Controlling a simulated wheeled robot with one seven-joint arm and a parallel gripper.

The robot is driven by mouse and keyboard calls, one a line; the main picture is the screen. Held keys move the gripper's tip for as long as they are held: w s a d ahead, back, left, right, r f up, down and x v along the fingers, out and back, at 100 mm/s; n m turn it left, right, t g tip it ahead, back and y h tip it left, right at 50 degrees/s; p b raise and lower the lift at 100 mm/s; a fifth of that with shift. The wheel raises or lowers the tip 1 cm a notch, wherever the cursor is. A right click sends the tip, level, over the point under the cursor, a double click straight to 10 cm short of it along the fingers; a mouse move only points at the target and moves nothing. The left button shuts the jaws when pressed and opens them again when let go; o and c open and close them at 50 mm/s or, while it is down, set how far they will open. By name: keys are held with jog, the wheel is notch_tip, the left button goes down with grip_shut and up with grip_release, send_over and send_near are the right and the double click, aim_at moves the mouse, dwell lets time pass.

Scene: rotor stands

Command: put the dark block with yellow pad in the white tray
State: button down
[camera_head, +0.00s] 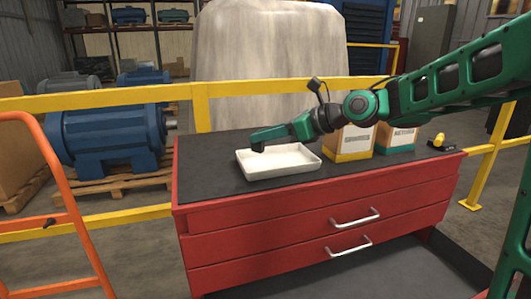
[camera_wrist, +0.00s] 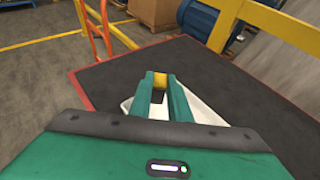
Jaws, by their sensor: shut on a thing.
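The white tray (camera_head: 288,173) lies on the dark top of the red cabinet, toward its left part. My gripper (camera_head: 258,147) reaches in from the right and its tips are over the left part of the tray. In the wrist view the two green fingers (camera_wrist: 161,88) are shut on the dark block with yellow pad (camera_wrist: 160,81); its yellow part shows between the tips, with a dark part nearer. Most of the block is hidden by the fingers. The tray (camera_wrist: 203,110) shows below and beside the fingers. Whether the block touches the tray I cannot tell.
A yellow-based box (camera_head: 352,144) and a green-based box (camera_head: 397,139) stand right of the tray. A small dark item with a yellow top (camera_head: 439,141) lies at the far right. A yellow rail (camera_head: 270,86) runs behind the cabinet (camera_head: 310,224). The dark top left of the tray is clear.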

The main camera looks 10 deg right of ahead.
jog(key=w+f, duration=0.2)
jog(key=shift+w+d, duration=0.35)
jog(key=shift+f, duration=1.85)
jog(key=shift+f, duration=0.1)
jog(key=c, duration=1.7)
grip_release()
jog(key=shift+o, duration=0.2)
jog(key=v, duration=1.2)
jog(key=shift+s, duration=0.15)
